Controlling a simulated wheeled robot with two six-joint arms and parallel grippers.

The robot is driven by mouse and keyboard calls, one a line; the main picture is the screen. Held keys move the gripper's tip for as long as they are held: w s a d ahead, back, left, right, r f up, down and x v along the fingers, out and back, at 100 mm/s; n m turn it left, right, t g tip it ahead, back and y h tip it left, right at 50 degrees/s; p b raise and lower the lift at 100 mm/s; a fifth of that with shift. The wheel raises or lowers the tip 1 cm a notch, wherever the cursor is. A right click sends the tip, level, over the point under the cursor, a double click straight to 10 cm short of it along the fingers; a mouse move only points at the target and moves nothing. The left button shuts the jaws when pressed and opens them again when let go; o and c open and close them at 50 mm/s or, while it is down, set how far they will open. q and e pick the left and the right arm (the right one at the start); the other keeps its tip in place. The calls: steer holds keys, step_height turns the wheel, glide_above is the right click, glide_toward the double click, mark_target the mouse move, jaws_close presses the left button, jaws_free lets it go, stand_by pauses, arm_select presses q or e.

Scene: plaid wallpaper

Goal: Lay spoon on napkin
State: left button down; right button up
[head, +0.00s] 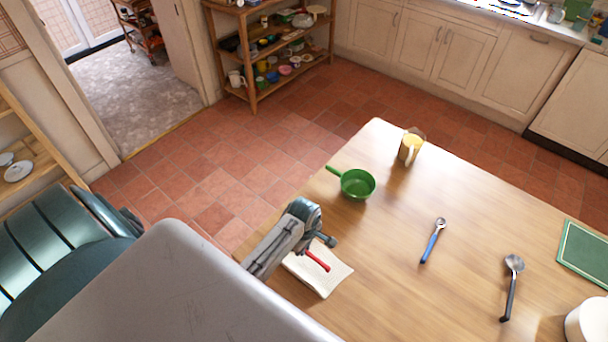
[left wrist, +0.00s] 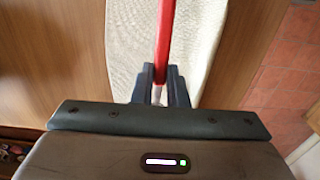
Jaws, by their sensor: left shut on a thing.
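The napkin (head: 325,282) is a pale cloth lying flat near the table's left edge; it also shows in the left wrist view (left wrist: 125,45). My left gripper (head: 308,250) is over the napkin's upper part and is shut on the red-handled spoon (head: 317,261). In the left wrist view, the red handle (left wrist: 165,40) runs up from between the fingers (left wrist: 160,85), across the napkin. The spoon's bowl is hidden, and I cannot tell whether the spoon touches the cloth. My right gripper is not in view.
On the wooden table (head: 390,290) are a green pan (head: 358,184), a yellow mug (head: 410,148), a blue-handled spoon (head: 432,243), a dark-handled ladle (head: 511,285), a green mat (head: 585,252) and a white bowl (head: 590,322). The table right of the napkin is clear.

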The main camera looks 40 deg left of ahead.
arm_select(q)
steer(key=shift+f, duration=0.35)
stand_by(0.3)
steer(key=c, duration=1.4)
jaws_free()
steer(key=shift+o, duration=0.2)
steer(key=shift+r, duration=0.3)
step_height(320, 180, up, 10)
steer(key=b, duration=0.2)
steer(key=shift+b, duration=0.3)
